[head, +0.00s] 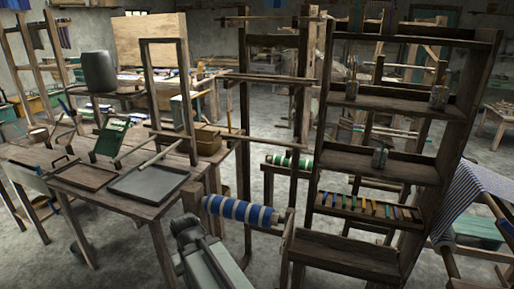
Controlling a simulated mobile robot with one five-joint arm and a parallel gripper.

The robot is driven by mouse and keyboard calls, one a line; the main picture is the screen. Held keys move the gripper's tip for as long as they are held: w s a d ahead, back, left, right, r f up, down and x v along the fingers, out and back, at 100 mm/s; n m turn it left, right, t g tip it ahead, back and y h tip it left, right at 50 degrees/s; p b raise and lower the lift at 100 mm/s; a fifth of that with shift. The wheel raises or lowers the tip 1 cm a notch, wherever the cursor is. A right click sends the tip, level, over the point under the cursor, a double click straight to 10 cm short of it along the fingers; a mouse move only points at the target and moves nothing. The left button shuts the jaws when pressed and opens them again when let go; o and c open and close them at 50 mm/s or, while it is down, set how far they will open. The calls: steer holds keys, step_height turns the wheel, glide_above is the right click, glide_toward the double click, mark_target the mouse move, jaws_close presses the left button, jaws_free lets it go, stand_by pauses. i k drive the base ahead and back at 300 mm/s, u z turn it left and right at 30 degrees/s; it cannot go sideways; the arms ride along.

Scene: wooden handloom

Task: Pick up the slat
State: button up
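A thin, pale wooden slat-like strip (160,155) lies slanted above the right end of the work table, near a shallow grey tray (148,184). I cannot be sure that this strip is the slat, as other long wooden bars show in the scene. Part of my grey arm shows at the bottom centre, in front of the table's right side. My gripper's fingers do not show, and nothing is seen held.
The wooden table (152,211) also bears a dark tray (84,175) and a green box-like item (112,137). A blue-and-white striped roll (238,212) is close to my arm. A tall shelf rack (375,163) stands right. Bare floor (115,262) shows front left.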

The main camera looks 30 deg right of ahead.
mark_target(284, 143)
steer(key=z, duration=0.15)
steer(key=i, duration=0.95)
steer(key=u, duration=0.05)
